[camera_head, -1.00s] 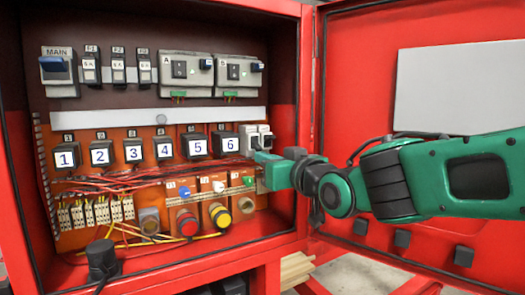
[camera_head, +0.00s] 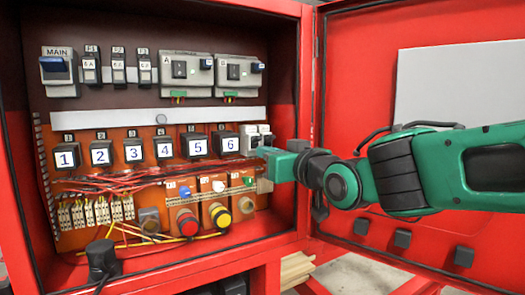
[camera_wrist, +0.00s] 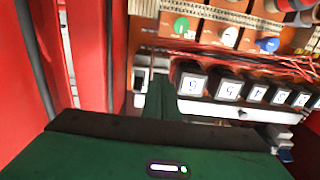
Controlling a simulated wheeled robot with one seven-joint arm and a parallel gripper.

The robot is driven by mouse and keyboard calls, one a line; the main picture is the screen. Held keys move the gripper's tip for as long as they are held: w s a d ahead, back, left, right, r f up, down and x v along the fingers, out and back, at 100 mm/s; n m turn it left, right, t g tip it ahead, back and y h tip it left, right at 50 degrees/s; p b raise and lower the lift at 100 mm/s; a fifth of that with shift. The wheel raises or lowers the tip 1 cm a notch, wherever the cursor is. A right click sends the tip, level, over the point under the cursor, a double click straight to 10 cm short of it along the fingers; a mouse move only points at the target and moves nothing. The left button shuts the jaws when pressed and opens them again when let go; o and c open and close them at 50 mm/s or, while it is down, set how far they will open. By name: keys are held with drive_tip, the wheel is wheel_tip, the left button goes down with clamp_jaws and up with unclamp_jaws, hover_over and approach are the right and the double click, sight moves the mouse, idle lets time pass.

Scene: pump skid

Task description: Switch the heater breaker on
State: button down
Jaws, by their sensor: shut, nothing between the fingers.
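No label reading "heater" is legible, so I cannot tell which breaker it is. A row of black breakers with white number labels runs from breaker 1 (camera_head: 67,155) to breaker 6 (camera_head: 231,145). Right of 6 is a pair of light grey switch modules (camera_head: 249,132), partly behind my gripper. My gripper (camera_head: 261,151) is shut and empty, its tip just in front of and below those modules. Contact cannot be told. In the wrist view, which is upside down, my gripper (camera_wrist: 160,95) points in beside breaker 6 (camera_wrist: 192,84), with a grey module (camera_wrist: 141,85) on its other side.
Above are a MAIN switch (camera_head: 57,70), small fuse units (camera_head: 117,67) and two grey units, A (camera_head: 179,71) and B (camera_head: 232,71). Below are red wires, a red button (camera_head: 187,222) and a yellow button (camera_head: 220,215). The red cabinet wall (camera_head: 284,115) stands close on the right.

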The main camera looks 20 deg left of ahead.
drive_tip(key=v, duration=0.6)
drive_tip(key=shift+f, duration=0.3)
idle(0.5)
